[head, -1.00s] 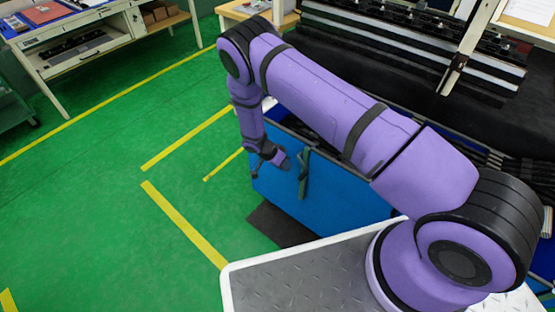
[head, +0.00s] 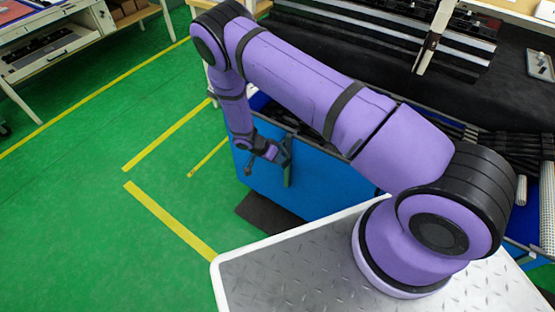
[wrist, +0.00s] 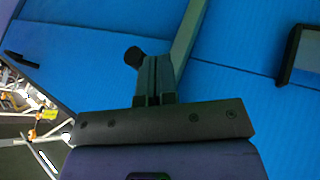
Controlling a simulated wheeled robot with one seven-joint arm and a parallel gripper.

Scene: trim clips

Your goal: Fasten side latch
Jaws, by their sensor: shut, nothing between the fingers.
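A blue box (head: 325,188) stands on the floor beside my base, with a grey-green upright bar (head: 288,170) on its side. The bar also shows in the wrist view (wrist: 187,42), running up behind my gripper. My gripper (head: 284,152) is at the bar's upper part in the head view. In the wrist view my gripper (wrist: 152,65) has its fingers together with nothing between them, just left of the bar. A dark round knob (wrist: 133,57) shows beside the fingertips; I cannot tell whether it belongs to the latch or whether the fingers touch it.
A dark handle-like bracket (wrist: 292,55) is on the blue panel at right in the wrist view. A dark mat (head: 268,219) lies at the box's foot. Green floor with yellow lines (head: 168,220) is clear at left. A dark workbench (head: 500,85) stands behind the box.

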